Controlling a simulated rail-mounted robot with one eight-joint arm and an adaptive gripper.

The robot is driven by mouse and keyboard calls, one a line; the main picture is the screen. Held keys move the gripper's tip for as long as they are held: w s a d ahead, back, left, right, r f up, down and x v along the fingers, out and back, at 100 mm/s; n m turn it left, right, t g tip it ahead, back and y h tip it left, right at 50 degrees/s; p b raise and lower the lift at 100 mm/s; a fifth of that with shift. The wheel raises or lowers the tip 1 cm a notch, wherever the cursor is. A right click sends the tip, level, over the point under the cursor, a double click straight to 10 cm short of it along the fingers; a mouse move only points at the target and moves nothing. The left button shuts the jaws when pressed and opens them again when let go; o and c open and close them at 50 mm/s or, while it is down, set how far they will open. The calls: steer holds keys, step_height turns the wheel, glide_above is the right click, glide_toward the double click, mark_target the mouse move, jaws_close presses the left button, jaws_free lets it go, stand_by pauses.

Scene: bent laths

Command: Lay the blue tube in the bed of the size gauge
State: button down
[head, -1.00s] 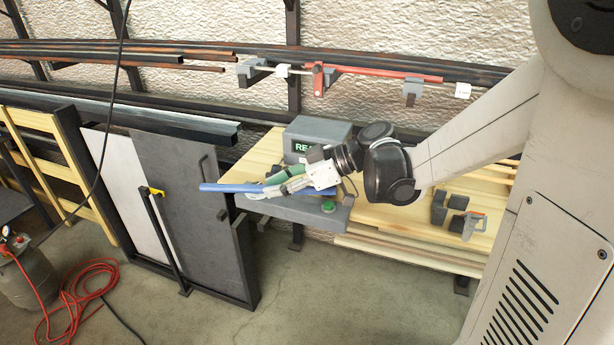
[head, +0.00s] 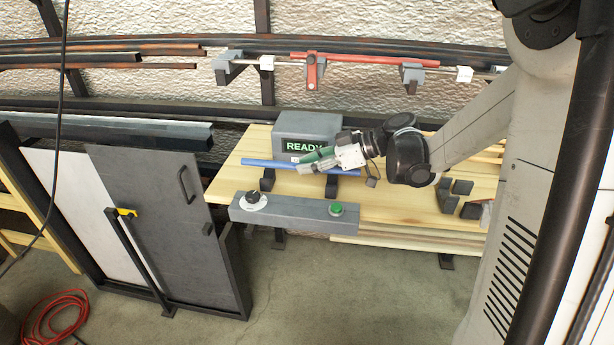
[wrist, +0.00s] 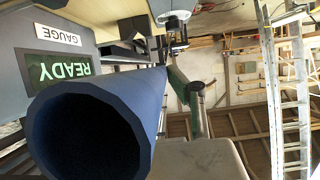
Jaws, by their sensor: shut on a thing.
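The blue tube (head: 265,163) lies roughly level across the front of the grey gauge box (head: 322,124), which shows a green READY display. In the wrist view the tube (wrist: 60,105) is seen open end first, large and close, beside the READY panel (wrist: 58,68). My gripper (head: 314,163), with green and grey parts, is shut on the tube. Two dark bed supports (head: 267,181) stand on the bench below the tube. Whether the tube touches them I cannot tell; the gripper hides part of the right-hand stretch.
A grey control bar with a black knob (head: 253,198) and a green button (head: 336,209) runs along the bench's front edge. Dark blocks (head: 455,194) stand to the right on the wooden bench (head: 400,205). A red-barred rail (head: 365,60) hangs behind.

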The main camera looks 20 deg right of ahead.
steer(key=w+f, duration=0.1)
steer(key=w, duration=0.2)
steer(key=w+f, duration=0.1)
steer(key=shift+w+d+f, duration=0.15)
steer(key=shift+d+f, duration=0.2)
steer(key=shift+d, duration=0.05)
steer(key=shift+f+b, duration=0.35)
steer(key=shift+f, duration=1.6)
steer(key=shift+f, duration=0.1)
steer(key=shift+f+b, duration=0.25)
steer(key=shift+b, duration=0.1)
steer(key=c, duration=1.6)
jaws_free()
steer(key=shift+c, duration=0.2)
steer(key=shift+r, duration=0.15)
